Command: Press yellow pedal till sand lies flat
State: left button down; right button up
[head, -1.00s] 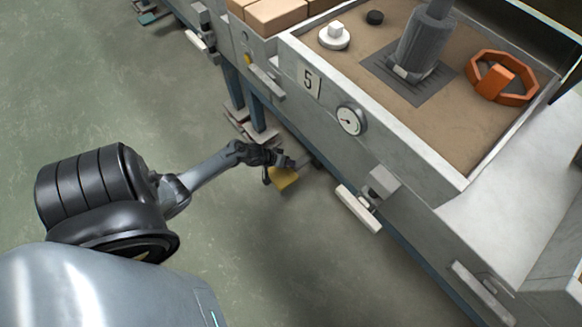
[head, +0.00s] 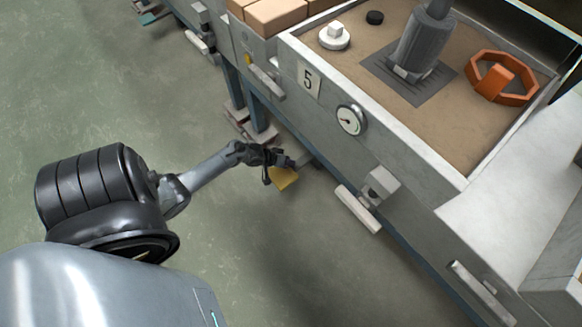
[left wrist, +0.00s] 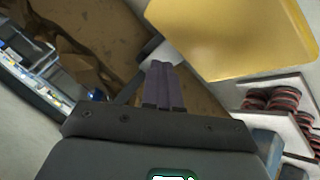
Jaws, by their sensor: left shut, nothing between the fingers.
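The yellow pedal (head: 284,179) sits low by the floor at the foot of the grey machine in the head view. It also fills the upper right of the left wrist view (left wrist: 230,35). My left gripper (head: 286,162) is at the pedal's upper edge in the head view. Its fingers (left wrist: 163,84) are shut and empty, close beside the pedal in the left wrist view. I cannot tell whether they touch it. The sand (head: 440,118) lies in the machine's open bed and looks mostly level. My right gripper is not in view.
A grey cylinder (head: 423,42) stands on a dark plate in the sand. An orange handwheel (head: 497,80), a white knob (head: 334,37) and a black puck (head: 375,17) are nearby. A gauge (head: 351,120) and a pale bar handle (head: 358,209) are on the machine's front. The floor at left is clear.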

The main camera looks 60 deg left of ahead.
aim_at(289, 168)
pick_arm(q)
jog(key=shift+f, duration=0.4)
dwell(0.6)
jog(key=shift+f, duration=0.35)
dwell(0.6)
jog(key=shift+f, duration=0.8)
dwell(0.4)
jog(key=shift+s+f, duration=0.1)
jog(key=shift+f, duration=0.35)
dwell(0.3)
jog(key=shift+f, duration=0.5)
dwell(0.3)
jog(key=shift+f, duration=0.6)
dwell(0.7)
